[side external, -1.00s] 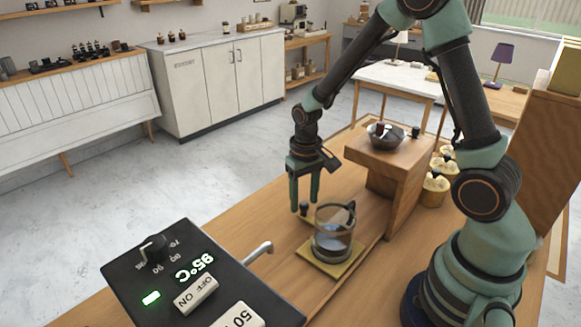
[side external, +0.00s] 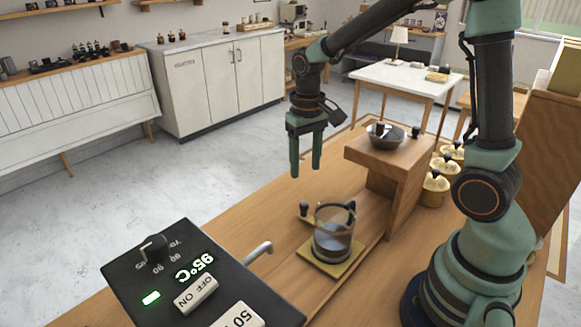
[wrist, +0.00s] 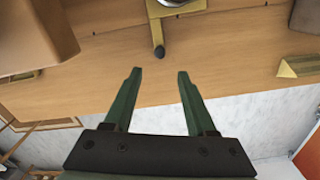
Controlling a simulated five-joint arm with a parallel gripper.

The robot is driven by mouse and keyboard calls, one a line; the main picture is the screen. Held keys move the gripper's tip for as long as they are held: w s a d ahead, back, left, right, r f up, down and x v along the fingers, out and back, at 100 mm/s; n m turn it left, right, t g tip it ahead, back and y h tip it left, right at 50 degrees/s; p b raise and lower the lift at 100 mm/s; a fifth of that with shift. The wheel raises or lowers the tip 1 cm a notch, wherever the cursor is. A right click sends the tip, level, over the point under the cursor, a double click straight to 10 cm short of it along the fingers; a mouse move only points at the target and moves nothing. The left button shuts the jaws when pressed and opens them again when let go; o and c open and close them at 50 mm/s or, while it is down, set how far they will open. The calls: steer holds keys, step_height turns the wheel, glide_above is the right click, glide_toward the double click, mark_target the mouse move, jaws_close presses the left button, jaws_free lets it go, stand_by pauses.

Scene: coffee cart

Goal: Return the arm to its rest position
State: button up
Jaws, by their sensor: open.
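My gripper (side external: 305,172) is open and empty, pointing down in the air above the left edge of the wooden counter. In the wrist view its two green fingers (wrist: 158,72) are apart with only counter between them. Below it in the side view stands a glass carafe (side external: 333,233) with a dark handle, on a yellow square base (side external: 330,270). A small dark knob (side external: 304,208) on a yellow strip sits just left of the carafe. The wrist view shows this knob (wrist: 159,51) ahead of the fingers, apart from them.
A wooden stand (side external: 378,155) with a dark-and-glass dripper (side external: 385,136) stands to the gripper's right. Several yellow canisters (side external: 435,188) are behind it. A black control panel (side external: 190,275) showing 95°C with a metal spout (side external: 258,250) is at front left. The air around the gripper is free.

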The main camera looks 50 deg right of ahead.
steer(key=s+a+r+n+t, duration=0.3)
steer(key=s+r+t, duration=0.2)
steer(key=s+r, duration=0.4)
steer(key=shift+a+r+t, duration=0.25)
steer(key=shift+r+t, duration=0.05)
steer(key=shift+r, duration=0.55)
